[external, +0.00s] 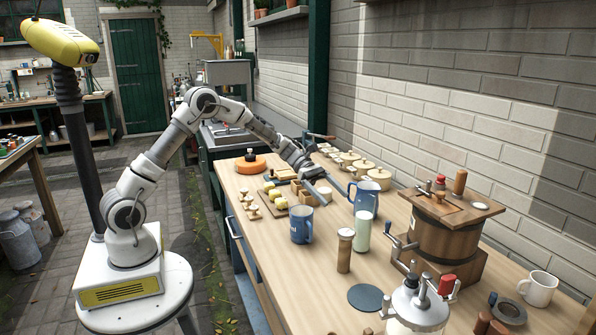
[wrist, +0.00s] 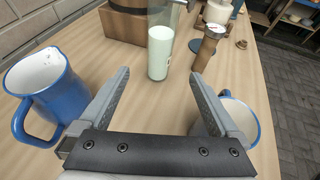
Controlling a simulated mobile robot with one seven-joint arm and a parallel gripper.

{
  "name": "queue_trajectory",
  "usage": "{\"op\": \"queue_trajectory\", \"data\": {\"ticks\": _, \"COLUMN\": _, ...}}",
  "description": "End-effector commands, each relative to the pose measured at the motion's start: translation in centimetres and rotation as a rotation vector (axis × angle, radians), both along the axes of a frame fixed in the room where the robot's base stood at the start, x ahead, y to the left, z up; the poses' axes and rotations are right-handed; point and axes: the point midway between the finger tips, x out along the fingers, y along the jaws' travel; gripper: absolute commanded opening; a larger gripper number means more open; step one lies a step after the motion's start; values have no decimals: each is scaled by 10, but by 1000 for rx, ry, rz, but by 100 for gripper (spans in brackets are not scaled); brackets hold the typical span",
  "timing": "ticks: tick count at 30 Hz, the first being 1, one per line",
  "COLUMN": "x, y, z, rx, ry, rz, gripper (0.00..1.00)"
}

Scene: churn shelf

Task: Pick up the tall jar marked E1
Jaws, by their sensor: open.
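A tall clear glass jar (external: 363,230) with white liquid stands upright on the wooden bench, right of the middle. It also shows in the wrist view (wrist: 160,55), ahead of my gripper and between the lines of its fingers. No E1 mark can be read on it. My gripper (external: 333,192) is open and empty, beyond the jar in the external view. In the wrist view its fingers (wrist: 160,75) are apart with bare bench between them, short of the jar.
A blue jug (wrist: 42,95) stands left of my gripper and a blue mug (external: 301,224) to its right in the wrist view. A wooden churn (external: 445,230) is close behind. Bench front-left is clear.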

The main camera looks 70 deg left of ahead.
Motion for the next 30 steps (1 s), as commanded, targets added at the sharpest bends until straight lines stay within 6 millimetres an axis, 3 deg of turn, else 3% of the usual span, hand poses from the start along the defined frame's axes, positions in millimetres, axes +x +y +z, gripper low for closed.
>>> {"op": "queue_trajectory", "data": {"ticks": 15, "x": 26, "y": -89, "z": -41, "rx": -1, "ry": 3, "rz": -3, "gripper": 97}}
{"op": "queue_trajectory", "data": {"ticks": 26, "x": 34, "y": -112, "z": -50, "rx": 1, "ry": 2, "rz": -1, "gripper": 97}}
{"op": "queue_trajectory", "data": {"ticks": 30, "x": 39, "y": -129, "z": -58, "rx": -1, "ry": 2, "rz": -3, "gripper": 97}}
